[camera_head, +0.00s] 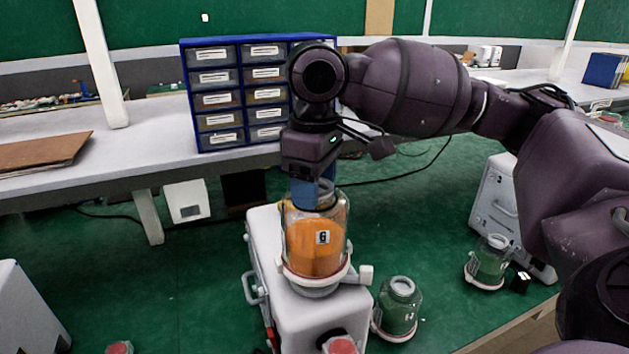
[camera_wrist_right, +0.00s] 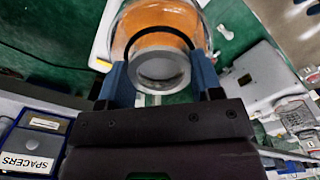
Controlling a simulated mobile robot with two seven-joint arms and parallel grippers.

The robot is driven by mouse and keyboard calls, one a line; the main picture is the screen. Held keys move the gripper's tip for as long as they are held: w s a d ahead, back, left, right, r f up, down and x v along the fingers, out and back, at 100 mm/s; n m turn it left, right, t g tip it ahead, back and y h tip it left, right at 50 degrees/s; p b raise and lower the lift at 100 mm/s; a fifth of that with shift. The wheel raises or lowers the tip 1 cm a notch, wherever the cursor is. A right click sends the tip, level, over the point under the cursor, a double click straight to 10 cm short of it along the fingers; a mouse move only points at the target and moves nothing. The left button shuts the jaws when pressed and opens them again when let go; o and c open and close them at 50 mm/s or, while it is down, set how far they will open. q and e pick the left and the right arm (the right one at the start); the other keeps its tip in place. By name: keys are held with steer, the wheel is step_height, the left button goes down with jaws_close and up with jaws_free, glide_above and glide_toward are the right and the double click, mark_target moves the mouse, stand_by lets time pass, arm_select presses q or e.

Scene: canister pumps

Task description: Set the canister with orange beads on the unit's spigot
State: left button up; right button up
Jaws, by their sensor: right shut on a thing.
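The canister with orange beads (camera_head: 315,248) is clear, with a label "6" and a pale ring round its lower part. It stands upright over the top of the white unit (camera_head: 308,322). My right gripper (camera_head: 313,196) comes down from above, shut on the canister's neck. In the right wrist view, the blue fingers of my right gripper (camera_wrist_right: 161,78) lie on either side of the grey neck, with the orange canister (camera_wrist_right: 158,22) beyond. The spigot is hidden under the canister, so I cannot tell whether the canister rests on it. My left gripper is not in view.
A canister with green contents (camera_head: 397,308) stands right of the unit, and another green one (camera_head: 488,262) stands farther right beside a pale grey box (camera_head: 497,205). A blue drawer cabinet (camera_head: 240,95) stands on the bench behind. Green surface left of the unit is mostly clear.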

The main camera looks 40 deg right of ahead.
steer(key=shift+f, duration=1.4)
stand_by(0.9)
steer(key=o, duration=1.4)
steer(key=shift+c, duration=0.2)
step_height(320, 180, up, 11)
steer(key=shift+f, duration=0.1)
